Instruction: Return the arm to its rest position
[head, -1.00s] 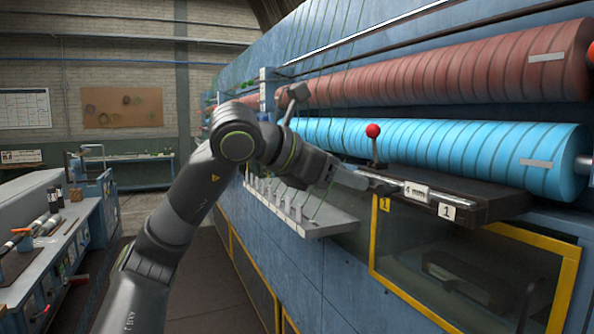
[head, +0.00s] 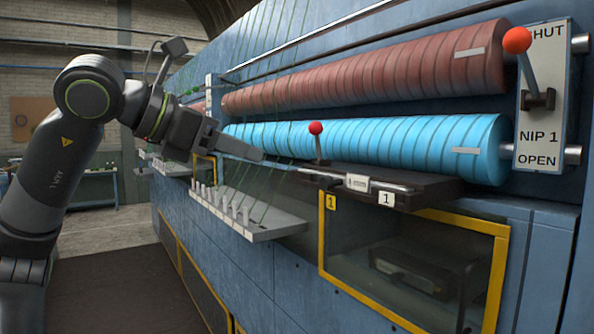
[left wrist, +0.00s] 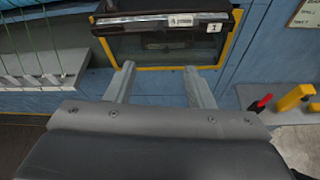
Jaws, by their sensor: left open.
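My left arm comes in from the left in the head view, raised and bent. Its gripper (head: 250,155) points right, in front of the blue roller (head: 370,143) and left of the black ledge marked 1 (head: 425,189). In the left wrist view the two fingers of my left gripper (left wrist: 158,85) stand wide apart with nothing between them. Beyond them are the ledge (left wrist: 165,18) and the yellow-framed window (left wrist: 165,68). My right gripper is in no view.
A red-knobbed lever (head: 317,142) rises from the ledge. A red-brown roller (head: 370,80) lies above the blue one. A lever by the NIP 1 plate (head: 540,130) is at the right. A grey shelf with pegs (head: 270,228) juts out below my gripper. Dark floor lies lower left.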

